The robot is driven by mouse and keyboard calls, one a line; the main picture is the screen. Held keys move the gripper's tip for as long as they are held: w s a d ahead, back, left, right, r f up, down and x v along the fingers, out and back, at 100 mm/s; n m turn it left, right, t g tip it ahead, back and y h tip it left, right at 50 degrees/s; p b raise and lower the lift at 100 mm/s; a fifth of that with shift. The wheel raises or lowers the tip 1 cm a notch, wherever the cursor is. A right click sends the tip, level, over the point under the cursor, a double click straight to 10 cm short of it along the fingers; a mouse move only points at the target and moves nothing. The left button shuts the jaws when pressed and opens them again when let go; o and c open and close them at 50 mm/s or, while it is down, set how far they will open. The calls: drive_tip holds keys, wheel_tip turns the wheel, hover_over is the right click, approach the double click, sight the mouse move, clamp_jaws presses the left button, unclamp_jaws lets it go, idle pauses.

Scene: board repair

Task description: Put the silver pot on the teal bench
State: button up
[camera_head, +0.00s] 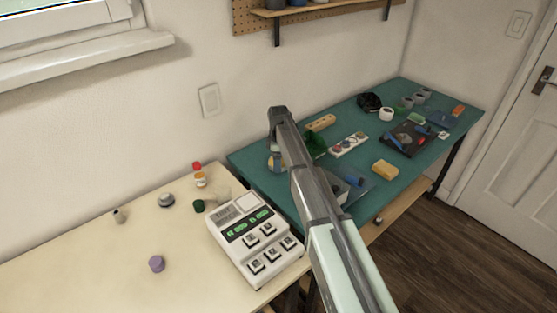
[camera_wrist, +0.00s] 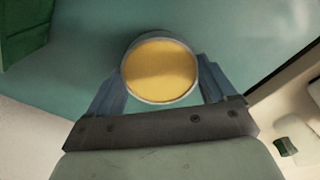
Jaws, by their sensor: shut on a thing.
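My gripper (camera_wrist: 162,88) is shut on a round pot (camera_wrist: 160,72) with a yellow top and a grey rim, one finger on each side. In the head view this yellow-topped pot (camera_head: 270,164) shows only partly beside my fingers (camera_head: 278,160). It is over the left end of the teal bench (camera_head: 244,158); I cannot tell whether it touches the surface. A small round silver-grey pot (camera_head: 166,200) sits on the cream table (camera_head: 80,260). I cannot tell for sure which of these two is the silver pot.
A white keypad device (camera_head: 258,240) stands at the cream table's right end. Red-topped (camera_head: 197,166), orange, dark green (camera_head: 198,205) and purple (camera_head: 156,264) small items are on the table. A green object (camera_head: 315,146), wooden block (camera_head: 321,122), yellow sponge (camera_head: 384,168) and tools occupy the bench.

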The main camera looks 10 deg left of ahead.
drive_tip(key=o, duration=1)
drive_tip(key=shift+f, duration=0.1)
wheel_tip(320, 180, up, 12)
drive_tip(key=shift+r, duration=0.2)
